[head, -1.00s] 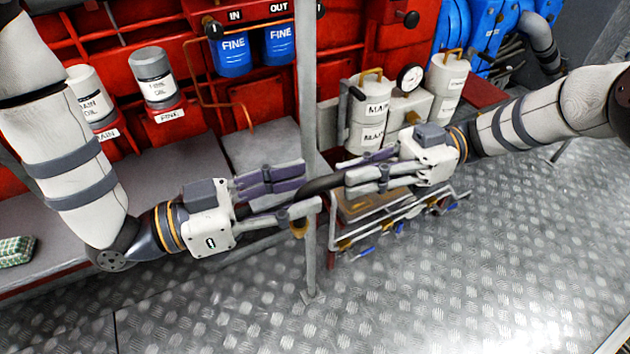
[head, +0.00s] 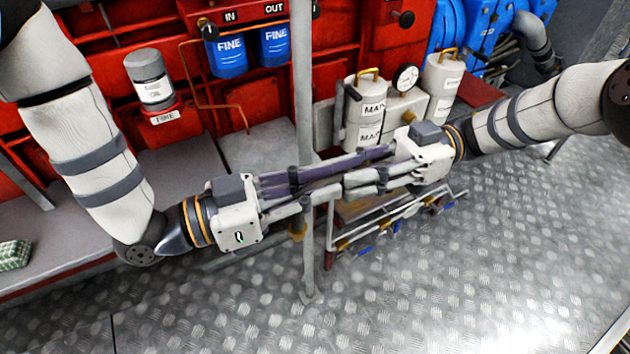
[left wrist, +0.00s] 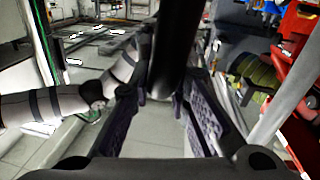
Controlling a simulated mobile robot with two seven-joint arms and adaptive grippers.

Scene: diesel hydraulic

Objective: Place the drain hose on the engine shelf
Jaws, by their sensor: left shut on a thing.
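The drain hose shows as a thick black tube (left wrist: 172,50) in the left wrist view, running down between my left fingers. In the head view it is almost wholly hidden by both grippers. My left gripper (head: 312,186) is shut on the hose in front of a grey post. My right gripper (head: 347,172) faces it from the right, the fingertips close together or overlapping; whether it grips the hose cannot be told. A grey shelf (head: 180,175) runs along the foot of the red engine, behind and left of my left gripper.
The upright grey post (head: 303,90) stands just behind the grippers. White canisters (head: 364,112) and a pipe rack (head: 400,222) with blue-handled valves are behind my right gripper. A green checked item (head: 14,254) lies on the shelf's left end. The shelf's middle looks clear.

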